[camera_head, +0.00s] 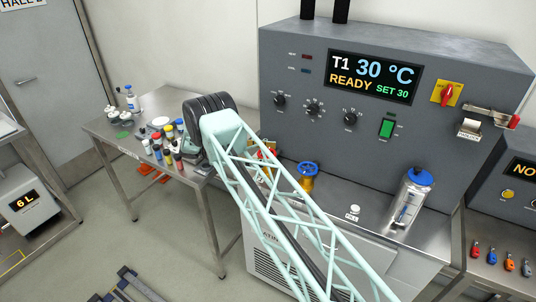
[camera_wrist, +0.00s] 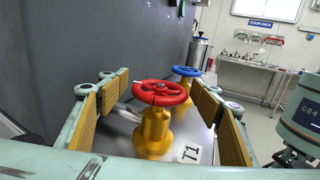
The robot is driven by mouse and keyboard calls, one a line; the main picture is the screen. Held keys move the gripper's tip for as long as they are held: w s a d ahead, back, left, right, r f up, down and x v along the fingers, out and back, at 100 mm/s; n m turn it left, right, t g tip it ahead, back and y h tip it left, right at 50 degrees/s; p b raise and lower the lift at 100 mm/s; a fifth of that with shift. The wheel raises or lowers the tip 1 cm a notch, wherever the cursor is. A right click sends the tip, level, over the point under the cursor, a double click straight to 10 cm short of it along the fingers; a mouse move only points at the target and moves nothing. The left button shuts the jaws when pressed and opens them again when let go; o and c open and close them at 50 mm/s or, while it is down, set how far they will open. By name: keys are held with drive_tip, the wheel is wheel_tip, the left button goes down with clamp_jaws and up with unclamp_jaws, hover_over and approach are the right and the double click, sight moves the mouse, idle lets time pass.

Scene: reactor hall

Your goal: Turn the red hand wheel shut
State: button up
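The red hand wheel (camera_wrist: 161,93) sits on a yellow valve body (camera_wrist: 153,132) in the middle of the wrist view. In the head view my arm hides most of this valve. My gripper (camera_wrist: 158,88) is open, its tan-padded fingers apart on the left and right of the red wheel. No pad visibly touches the wheel. A plate marked T1 (camera_wrist: 190,153) lies beside the valve.
A blue hand wheel (camera_head: 308,169) on a yellow valve stands close by, behind the red one in the wrist view (camera_wrist: 187,71). The grey control cabinet (camera_head: 310,105) rises behind the valves, its display reading T1 30 °C. A blue-capped canister (camera_head: 410,200) stands further right.

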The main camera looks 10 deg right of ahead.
drive_tip(key=shift+f+n+t+h+b, duration=0.15)
drive_tip(key=shift+n+t+b, duration=0.55)
drive_tip(key=shift+b, duration=1.25)
drive_tip(key=shift+r+n+t+h+b, duration=0.1)
drive_tip(key=shift+n+t+h+b, duration=0.25)
drive_tip(key=shift+t+b, duration=1.15)
drive_tip(key=shift+n+t+b, duration=1.1)
drive_tip(key=shift+n+b, duration=0.05)
drive_tip(key=shift+b, duration=1.05)
drive_tip(key=shift+w+n+t+y+b, duration=0.1)
drive_tip(key=shift+n+t+y+b, duration=0.4)
drive_tip(key=shift+n+t+b, duration=1.2)
drive_tip(key=shift+n+t+y, duration=0.4)
drive_tip(key=shift+n+t, duration=0.2)
drive_tip(key=shift+t, duration=0.75)
drive_tip(key=shift+n+t+y, duration=0.4)
drive_tip(key=shift+n+t, duration=0.2)
drive_tip(key=shift+t, duration=0.75)
drive_tip(key=shift+n+t+y+b, duration=0.4)
drive_tip(key=shift+n+t+y, duration=0.15)
drive_tip(key=shift+t, duration=0.25)
drive_tip(key=shift+w+a+n+t+y+b, duration=0.15)
drive_tip(key=shift+n+t+y+b, duration=0.8)
drive_tip(key=shift+n+t+y, duration=1.35)
